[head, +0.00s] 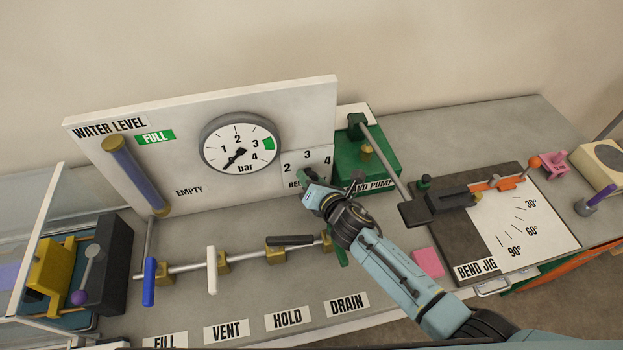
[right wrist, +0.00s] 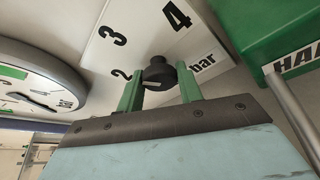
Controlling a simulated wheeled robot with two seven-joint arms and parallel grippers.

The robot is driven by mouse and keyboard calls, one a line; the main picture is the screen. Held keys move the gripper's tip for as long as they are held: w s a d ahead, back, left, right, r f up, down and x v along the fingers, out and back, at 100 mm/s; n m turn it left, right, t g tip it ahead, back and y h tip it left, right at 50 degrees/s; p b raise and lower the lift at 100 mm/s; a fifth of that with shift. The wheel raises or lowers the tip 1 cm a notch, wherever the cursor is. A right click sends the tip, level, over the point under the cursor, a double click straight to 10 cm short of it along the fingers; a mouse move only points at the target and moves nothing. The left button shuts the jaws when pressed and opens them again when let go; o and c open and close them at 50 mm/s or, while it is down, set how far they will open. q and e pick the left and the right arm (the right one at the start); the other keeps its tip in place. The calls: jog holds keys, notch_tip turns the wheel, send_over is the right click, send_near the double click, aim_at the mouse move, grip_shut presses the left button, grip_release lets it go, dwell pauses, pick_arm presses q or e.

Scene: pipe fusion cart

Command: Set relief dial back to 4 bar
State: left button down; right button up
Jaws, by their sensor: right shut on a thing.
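The relief dial is a black knob (right wrist: 157,70) on a white scale plate (head: 318,158) marked 2, 3 and 4 bar. In the right wrist view the plate (right wrist: 140,30) shows its numbers tilted. My right gripper (head: 305,178) reaches the plate from the front right. Its green fingers (right wrist: 160,88) stand on either side of the knob and are shut on it. In the head view the gripper hides the knob. A pale mark shows low on the knob, but I cannot tell which number it points at. My left gripper is not in view.
A round pressure gauge (head: 240,143) left of the plate has its needle at the lower left. The green hand pump (head: 375,153) stands close on the right. Valve handles, blue (head: 149,282) and white (head: 211,270), line the front pipe. The bend jig (head: 525,215) is farther right.

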jog(key=o, duration=1)
jog(key=shift+c, duration=0.2)
notch_tip(320, 180, up, 9)
jog(key=shift+f+p, duration=0.1)
jog(key=shift+p, duration=1)
jog(key=shift+r, duration=0.6)
